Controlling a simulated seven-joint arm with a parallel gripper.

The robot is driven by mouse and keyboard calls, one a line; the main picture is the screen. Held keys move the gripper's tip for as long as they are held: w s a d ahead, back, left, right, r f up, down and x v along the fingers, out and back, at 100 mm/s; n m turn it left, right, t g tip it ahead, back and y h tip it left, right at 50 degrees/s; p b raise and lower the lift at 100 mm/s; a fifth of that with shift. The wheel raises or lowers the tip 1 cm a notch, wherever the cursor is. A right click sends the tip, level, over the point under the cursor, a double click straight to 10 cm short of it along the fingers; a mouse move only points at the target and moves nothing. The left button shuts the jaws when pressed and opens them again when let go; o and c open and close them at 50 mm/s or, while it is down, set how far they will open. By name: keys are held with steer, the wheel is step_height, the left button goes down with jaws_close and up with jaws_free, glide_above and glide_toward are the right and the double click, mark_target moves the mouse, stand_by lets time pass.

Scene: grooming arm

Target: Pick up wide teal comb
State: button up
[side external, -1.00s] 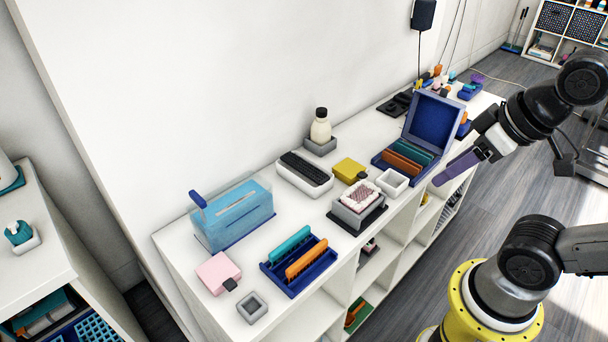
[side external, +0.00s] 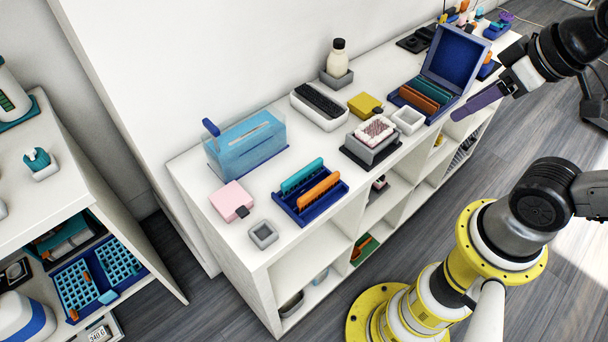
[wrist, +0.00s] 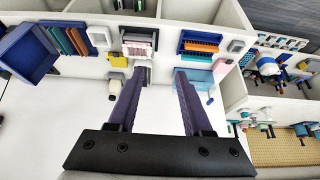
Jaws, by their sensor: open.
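A teal comb (side external: 302,176) lies beside an orange comb (side external: 319,191) in a small blue tray (side external: 309,208) near the front left of the white shelf top. That tray (wrist: 183,48) shows at upper right in the wrist view. More teal combs (side external: 432,88) stand with brown-orange ones in an open blue case (side external: 458,58) farther back; the case (wrist: 26,52) is at upper left in the wrist view. I cannot tell which teal comb is the wide one. My gripper (wrist: 160,72) is open and empty, its purple fingers above the shelf top, apart from both comb holders.
A clear blue box (side external: 246,142), a pink block (side external: 230,200) and a small grey cup (side external: 263,235) stand near the tray. A brush on a grey block (side external: 372,140), a white open box (side external: 408,120) and a bottle (side external: 338,61) stand between tray and case.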

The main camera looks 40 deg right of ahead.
steer(key=shift+o, duration=0.3)
steer(key=w+a+r+n, duration=0.1)
steer(key=w+r+n, duration=0.4)
steer(key=w+n, duration=0.25)
steer(key=n+g, duration=0.6)
steer(key=n, duration=0.5)
glide_above(301, 171)
step_height(301, 171, down, 18)
steer(key=f, duration=0.1)
steer(key=shift+m, duration=0.25)
steer(key=f, duration=0.7)
steer(key=shift+a+f, duration=0.25)
steer(key=shift+a, duration=0.15)
steer(key=shift+d+f, duration=0.2)
steer(key=shift+f, duration=1.15)
steer(key=shift+d+f, duration=0.15)
steer(key=shift+f, duration=1.2)
